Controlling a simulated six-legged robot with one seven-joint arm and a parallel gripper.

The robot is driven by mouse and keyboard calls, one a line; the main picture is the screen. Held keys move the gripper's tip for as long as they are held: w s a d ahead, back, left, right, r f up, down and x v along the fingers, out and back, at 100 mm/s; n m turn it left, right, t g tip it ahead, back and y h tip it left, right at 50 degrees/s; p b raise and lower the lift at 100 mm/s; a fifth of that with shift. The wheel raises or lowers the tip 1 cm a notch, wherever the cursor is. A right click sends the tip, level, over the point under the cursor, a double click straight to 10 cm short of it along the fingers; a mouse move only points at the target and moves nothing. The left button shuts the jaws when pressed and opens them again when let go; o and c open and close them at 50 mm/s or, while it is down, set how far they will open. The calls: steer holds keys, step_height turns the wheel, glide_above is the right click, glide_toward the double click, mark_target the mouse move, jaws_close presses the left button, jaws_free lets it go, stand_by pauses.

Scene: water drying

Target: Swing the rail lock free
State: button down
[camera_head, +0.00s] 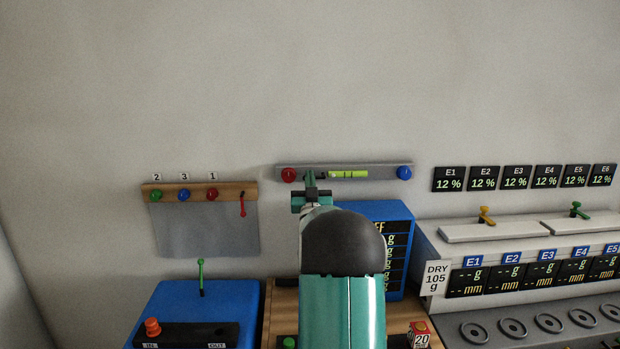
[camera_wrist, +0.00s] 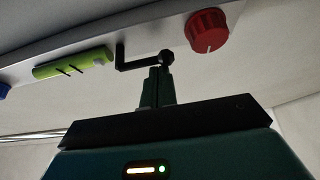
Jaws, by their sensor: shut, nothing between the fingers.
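A black cranked lever (camera_wrist: 140,64), which looks like the rail lock, sits on the grey rail (camera_head: 228,0) (camera_wrist: 210,12) between the red knob and the green vial. In the head view the lever (camera_head: 322,175) is small and partly hidden by my gripper. My gripper (camera_wrist: 160,72) is shut and empty, its fingertips right at the lever's round end; I cannot tell whether they touch. The gripper (camera_head: 311,176) also shows in the head view, raised to the rail's left half. The red knob (camera_wrist: 209,32) is close to the right of the fingertips in the wrist view.
A yellow-green level vial (camera_head: 348,174) and a blue knob (camera_head: 404,173) are farther right on the rail. A wooden peg rail (camera_head: 170,187) with a red lever (camera_head: 242,204) hangs at left. A blue cabinet (camera_head: 400,215) stands below the rail. The wall above is clear.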

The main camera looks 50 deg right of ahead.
steer(key=shift+f+n+t+y, duration=0.3)
steer(key=shift+n+t+y, duration=0.45)
steer(key=shift+n, duration=0.55)
steer(key=shift+s+d+f+n+t+y, duration=0.15)
steer(key=shift+f+n+t+y, duration=0.45)
steer(key=shift+n, duration=0.75)
steer(key=shift+s+d+f+n+t+y, duration=0.2)
steer(key=shift+f+n+y, duration=0.6)
steer(key=shift+n, duration=0.55)
steer(key=shift+a, duration=0.1)
steer(key=s+a, duration=0.6)
steer(key=shift+s+a+f, duration=0.25)
steer(key=shift+s+f, duration=0.15)
steer(key=shift+f, duration=0.05)
